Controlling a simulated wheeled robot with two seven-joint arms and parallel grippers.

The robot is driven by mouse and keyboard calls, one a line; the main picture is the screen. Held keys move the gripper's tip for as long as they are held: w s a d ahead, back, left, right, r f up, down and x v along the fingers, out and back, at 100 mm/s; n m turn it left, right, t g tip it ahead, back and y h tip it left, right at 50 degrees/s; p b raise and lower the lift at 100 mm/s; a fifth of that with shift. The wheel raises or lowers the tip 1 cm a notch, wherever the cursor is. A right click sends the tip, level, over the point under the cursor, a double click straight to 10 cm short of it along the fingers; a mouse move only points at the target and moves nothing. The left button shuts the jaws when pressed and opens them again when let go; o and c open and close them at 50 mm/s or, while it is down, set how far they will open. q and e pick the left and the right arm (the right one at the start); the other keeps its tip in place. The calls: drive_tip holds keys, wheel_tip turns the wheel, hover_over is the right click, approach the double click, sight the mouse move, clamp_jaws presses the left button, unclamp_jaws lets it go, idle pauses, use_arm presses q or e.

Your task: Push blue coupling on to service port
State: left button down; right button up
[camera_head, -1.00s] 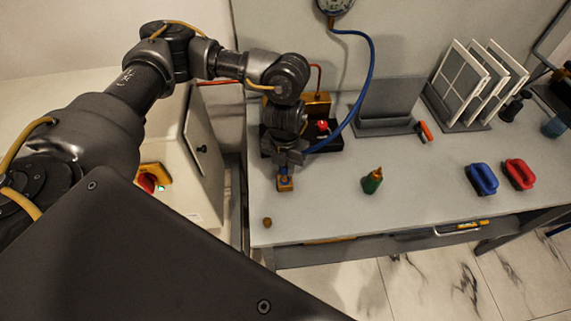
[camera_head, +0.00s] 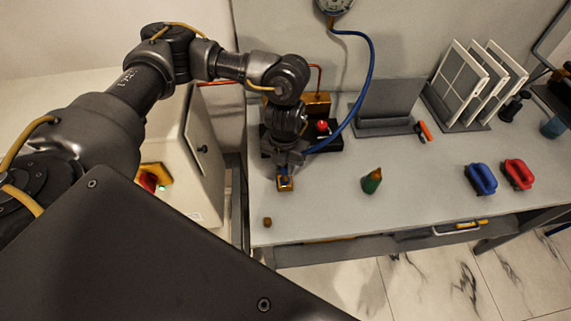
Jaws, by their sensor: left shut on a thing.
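My left gripper (camera_head: 286,167) points down over the left part of the bench. It is shut on the blue coupling (camera_head: 284,178) at the end of the blue hose (camera_head: 362,100). Only a little blue shows below the fingers. The coupling is right over a small orange-yellow block, the service port (camera_head: 286,187), on the bench top. Whether it is seated on the port or just above it I cannot tell. The hose rises from the gripper to a round gauge (camera_head: 335,5) on the back wall. My right gripper is not in view.
A black unit with a red knob (camera_head: 322,127) stands just behind the gripper. A small brown cap (camera_head: 267,222) lies near the front edge.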

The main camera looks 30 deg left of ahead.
use_arm(q)
drive_tip(key=shift+f, duration=0.25)
drive_tip(key=shift+f+b, duration=0.9)
drive_tip(key=shift+f, duration=0.05)
drive_tip(key=shift+f, duration=0.25)
idle(0.3)
drive_tip(key=c, duration=0.9)
unclamp_jaws()
drive_tip(key=shift+o, duration=0.2)
wheel_tip(320, 180, up, 11)
drive_tip(key=shift+f+b, duration=0.1)
drive_tip(key=shift+b, duration=0.4)
